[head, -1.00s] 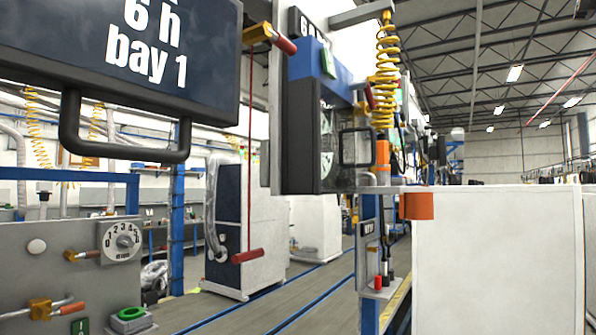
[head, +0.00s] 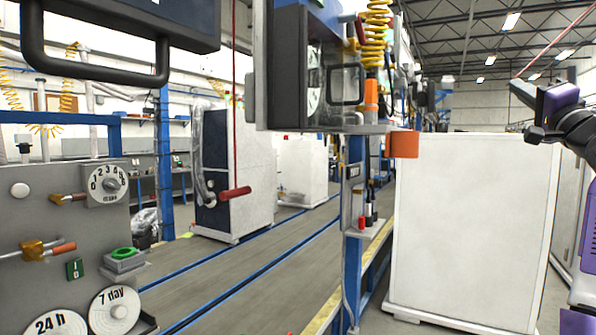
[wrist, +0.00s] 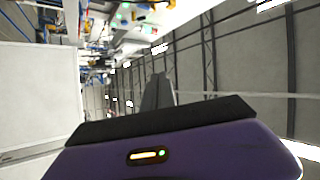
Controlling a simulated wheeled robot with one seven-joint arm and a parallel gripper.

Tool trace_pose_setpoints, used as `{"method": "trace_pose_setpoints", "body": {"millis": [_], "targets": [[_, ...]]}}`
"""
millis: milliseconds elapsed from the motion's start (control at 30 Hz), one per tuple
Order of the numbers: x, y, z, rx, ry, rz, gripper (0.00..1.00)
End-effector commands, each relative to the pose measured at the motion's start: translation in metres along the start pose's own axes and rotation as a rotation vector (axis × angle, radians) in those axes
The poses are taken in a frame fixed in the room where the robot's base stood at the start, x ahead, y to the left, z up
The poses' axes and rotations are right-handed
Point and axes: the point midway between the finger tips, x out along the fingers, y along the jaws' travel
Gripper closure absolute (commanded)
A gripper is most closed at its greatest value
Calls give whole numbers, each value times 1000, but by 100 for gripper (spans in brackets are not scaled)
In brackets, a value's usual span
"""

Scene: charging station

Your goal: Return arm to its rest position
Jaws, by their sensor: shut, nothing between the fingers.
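My gripper (head: 522,93) is raised at the right edge of the head view, with purple and black parts and dark fingers pointing left. It is in front of and above the top right of a large white cabinet (head: 474,225), in free air. In the wrist view my gripper (wrist: 157,92) shows its dark fingers together, with nothing between them. They point toward a tilted view of the hall's roof and wall. Most of my arm is cut off by the frame edge.
A grey panel with a dial (head: 108,184) stands at left, under a dark sign with a handle (head: 95,70). A red handle (head: 235,192) hangs on a cord. An equipment post (head: 352,230) stands mid-view. The aisle floor (head: 250,255) between is clear.

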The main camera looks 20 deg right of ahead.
Motion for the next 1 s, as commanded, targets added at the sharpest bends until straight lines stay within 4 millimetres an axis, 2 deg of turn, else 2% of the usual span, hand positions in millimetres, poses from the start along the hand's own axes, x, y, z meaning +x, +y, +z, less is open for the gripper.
{"method": "trace_pose_setpoints", "body": {"millis": [33, 200, 300, 500, 633, 767, 1000], "targets": [[-13, 28, 19, -38, 15, 26, 100], [-59, 94, 70, -183, 62, 90, 100], [-91, 125, 102, -268, 74, 123, 100], [-163, 171, 168, -433, 68, 174, 100], [-214, 190, 209, -534, 46, 195, 100], [-267, 201, 248, -631, 13, 207, 100], [-368, 202, 311, -785, -74, 203, 100]]}}
